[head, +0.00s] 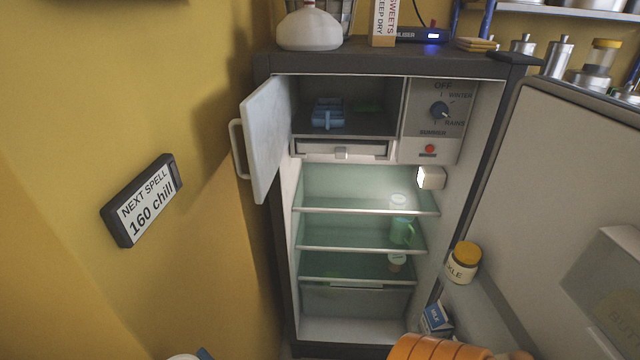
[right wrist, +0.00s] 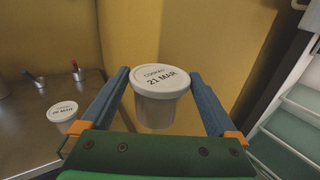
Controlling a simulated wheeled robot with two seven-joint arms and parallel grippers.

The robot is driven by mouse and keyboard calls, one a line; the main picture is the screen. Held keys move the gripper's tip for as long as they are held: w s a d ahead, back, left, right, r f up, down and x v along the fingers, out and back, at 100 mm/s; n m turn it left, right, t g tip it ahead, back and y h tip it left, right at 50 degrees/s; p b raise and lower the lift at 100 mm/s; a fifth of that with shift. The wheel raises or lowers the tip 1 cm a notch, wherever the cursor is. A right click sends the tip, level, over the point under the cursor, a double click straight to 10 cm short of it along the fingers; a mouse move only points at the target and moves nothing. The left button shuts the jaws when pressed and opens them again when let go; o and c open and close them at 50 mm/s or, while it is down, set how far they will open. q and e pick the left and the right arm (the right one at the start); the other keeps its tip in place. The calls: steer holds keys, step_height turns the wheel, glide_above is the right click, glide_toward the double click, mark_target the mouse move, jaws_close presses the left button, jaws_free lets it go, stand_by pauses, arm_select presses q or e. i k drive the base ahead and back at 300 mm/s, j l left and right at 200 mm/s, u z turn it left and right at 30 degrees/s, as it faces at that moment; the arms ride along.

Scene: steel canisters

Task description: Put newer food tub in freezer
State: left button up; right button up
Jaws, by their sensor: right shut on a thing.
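My right gripper (right wrist: 162,92) is shut on a white tub (right wrist: 158,108) whose lid reads "21 MAR". The tub is upright between the blue fingers. At the bottom edge of the head view only a sliver of its lid (head: 184,357) and a blue finger show. A second white tub (right wrist: 64,115) with a dated lid stands on the counter; its date is too small to read surely. The freezer compartment (head: 370,122) is at the top of the fridge, its small white door (head: 270,140) swung open to the left. My left gripper is not in view.
A blue tray (head: 328,113) sits in the freezer's left part; free floor lies to its right. The big fridge door (head: 560,190) stands open at right, holding a yellow-lidded jar (head: 463,263). A sign (head: 143,200) hangs on the left wall.

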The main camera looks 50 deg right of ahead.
mark_target(370, 127)
steer(key=i+l+z, duration=0.2)
steer(key=l+z, duration=0.25)
steer(key=i+l+z, duration=0.2)
steer(key=l+z, duration=0.3)
steer(key=i+l+z, duration=0.2)
steer(key=z, duration=0.25)
steer(key=i+j, duration=0.05)
steer(key=i, duration=0.05)
